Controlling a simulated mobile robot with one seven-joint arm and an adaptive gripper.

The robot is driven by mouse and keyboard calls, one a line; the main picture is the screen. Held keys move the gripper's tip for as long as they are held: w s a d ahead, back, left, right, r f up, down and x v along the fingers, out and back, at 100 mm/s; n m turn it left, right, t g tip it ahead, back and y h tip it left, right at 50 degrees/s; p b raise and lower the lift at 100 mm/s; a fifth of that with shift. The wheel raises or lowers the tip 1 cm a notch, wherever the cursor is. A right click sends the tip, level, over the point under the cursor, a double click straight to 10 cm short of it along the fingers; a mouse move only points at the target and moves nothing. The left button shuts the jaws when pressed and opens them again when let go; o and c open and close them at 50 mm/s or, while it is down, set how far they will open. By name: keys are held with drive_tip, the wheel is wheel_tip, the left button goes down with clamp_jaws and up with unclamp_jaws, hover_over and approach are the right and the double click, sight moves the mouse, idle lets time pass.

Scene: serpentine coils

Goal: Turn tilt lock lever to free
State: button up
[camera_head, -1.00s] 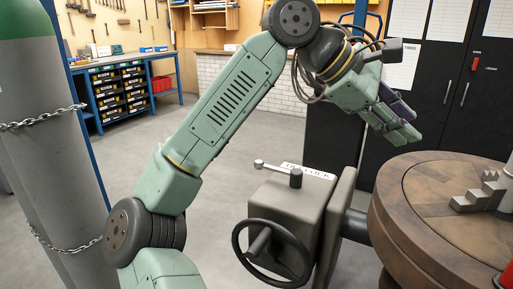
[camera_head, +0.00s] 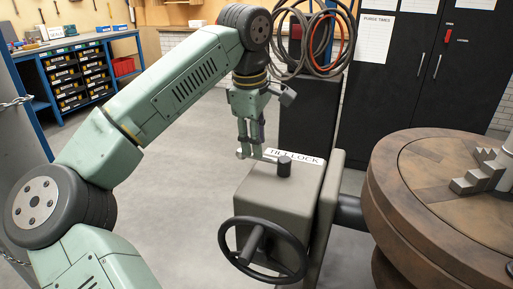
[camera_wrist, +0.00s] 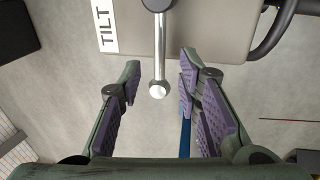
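The tilt lock lever is a thin metal rod (camera_wrist: 159,50) with a ball end (camera_wrist: 159,91) and a dark pivot (camera_head: 285,166) on top of a grey box (camera_head: 258,192). The rod points left from the pivot in the head view. A white label (camera_head: 308,160) beside it reads TILT LOCK, partly covered; TILT also shows in the wrist view (camera_wrist: 109,26). My gripper (camera_head: 250,150) points down over the lever's ball end. In the wrist view my gripper (camera_wrist: 160,66) is open, one finger on each side of the rod, with visible gaps to both.
A dark handwheel (camera_head: 264,249) sits on the front of the box. A round wooden-looking table (camera_head: 420,235) with a stepped metal block (camera_head: 474,180) stands at right. Coiled hoses (camera_head: 310,35) hang behind. Open floor (camera_head: 180,215) lies left of the box.

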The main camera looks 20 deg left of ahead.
drive_tip(key=shift+w+f, duration=0.15)
drive_tip(key=shift+f, duration=0.6)
drive_tip(key=shift+w+f, duration=0.15)
drive_tip(key=shift+f, duration=0.6)
clamp_jaws()
